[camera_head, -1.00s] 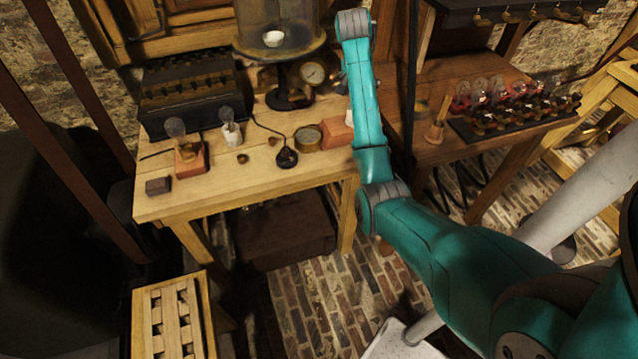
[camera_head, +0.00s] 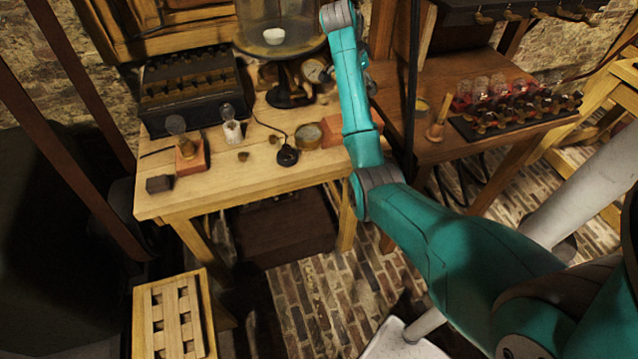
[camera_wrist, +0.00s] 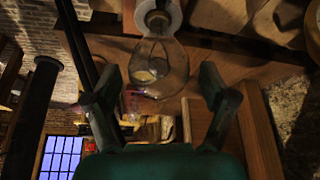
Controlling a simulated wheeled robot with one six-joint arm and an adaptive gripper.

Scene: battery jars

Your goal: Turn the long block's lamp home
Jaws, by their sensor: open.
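In the wrist view a clear glass lamp (camera_wrist: 160,68) hangs from a pale collar at the top edge, between the fingers of my gripper (camera_wrist: 160,82). The fingers are open, one on each side of the glass, with gaps showing. In the head view my arm hides most of the gripper and this lamp. A reddish block (camera_head: 331,133) shows partly behind my arm at the table's right end; I cannot tell whether it is the long block. Another lamp (camera_head: 176,125) stands on a reddish block (camera_head: 190,158) at the left, and one stands in a white holder (camera_head: 232,131).
A rack of red-lit bulbs (camera_head: 515,115) stands on the right table.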

